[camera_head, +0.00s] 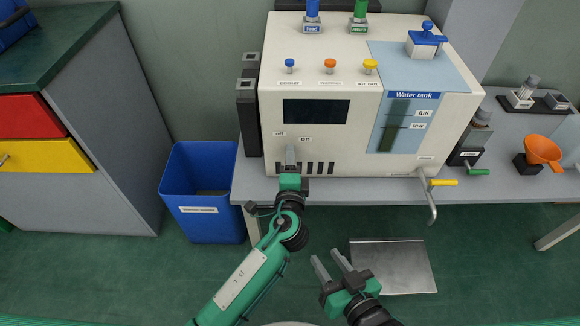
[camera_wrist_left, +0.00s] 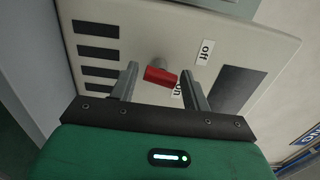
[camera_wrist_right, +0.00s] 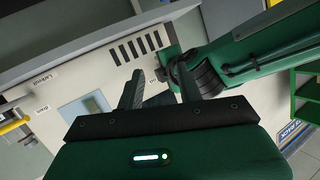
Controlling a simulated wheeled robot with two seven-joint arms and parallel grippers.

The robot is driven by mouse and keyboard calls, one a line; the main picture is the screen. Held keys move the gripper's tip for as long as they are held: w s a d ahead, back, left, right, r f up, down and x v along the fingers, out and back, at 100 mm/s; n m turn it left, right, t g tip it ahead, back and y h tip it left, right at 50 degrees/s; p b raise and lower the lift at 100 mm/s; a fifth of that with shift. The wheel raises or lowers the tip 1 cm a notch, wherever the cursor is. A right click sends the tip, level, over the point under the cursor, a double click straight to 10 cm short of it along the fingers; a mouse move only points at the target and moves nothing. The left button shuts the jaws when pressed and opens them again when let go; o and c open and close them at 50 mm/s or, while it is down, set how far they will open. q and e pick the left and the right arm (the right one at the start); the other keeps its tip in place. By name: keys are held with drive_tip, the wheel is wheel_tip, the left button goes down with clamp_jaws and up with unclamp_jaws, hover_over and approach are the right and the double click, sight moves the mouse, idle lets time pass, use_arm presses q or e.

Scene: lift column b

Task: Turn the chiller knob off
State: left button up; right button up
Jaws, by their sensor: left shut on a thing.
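The chiller (camera_head: 365,150) is a white box with a dark display, standing on a grey bench. Its red knob (camera_wrist_left: 160,76) shows in the left wrist view between the two fingers of my left gripper (camera_wrist_left: 162,82), which is shut on it. The "off" label (camera_wrist_left: 205,52) and the partly covered "on" label (camera_wrist_left: 177,89) are beside the knob. In the head view my left gripper (camera_head: 290,152) is at the lower left of the chiller's front and hides the knob. My right gripper (camera_head: 329,258) is open and empty, low in front of the bench.
A blue bin (camera_head: 205,222) stands on the floor left of the bench. A grey pipe (camera_head: 430,202) with a yellow handle (camera_head: 444,182) juts out at the chiller's lower right. A metal plate (camera_head: 405,270) lies on the floor.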

use_arm(q)
drive_tip(key=shift+n+b, duration=0.9)
drive_tip(key=shift+n, duration=0.4)
use_arm(e)
drive_tip(key=w+d+r+t, duration=0.1)
drive_tip(key=w+r+t, duration=0.1)
drive_tip(key=r, duration=0.3)
drive_tip(key=w+d+r+t, duration=0.1)
drive_tip(key=w+r+t, duration=0.1)
drive_tip(key=r+t, duration=0.2)
drive_tip(key=shift+w+d+r, duration=0.2)
drive_tip(key=shift+d+r, duration=0.05)
drive_tip(key=shift+r, duration=0.3)
use_arm(q)
drive_tip(key=o, duration=0.9)
drive_tip(key=s, duration=1.4)
use_arm(e)
drive_tip(key=shift+s+a+f+g, duration=0.1)
drive_tip(key=shift+a+f+g, duration=0.1)
drive_tip(key=shift+f, duration=0.3)
drive_tip(key=shift+s+a+f+g, duration=0.1)
drive_tip(key=shift+f+g, duration=0.1)
drive_tip(key=shift+f, duration=0.25)
drive_tip(key=shift+w+r, duration=0.15)
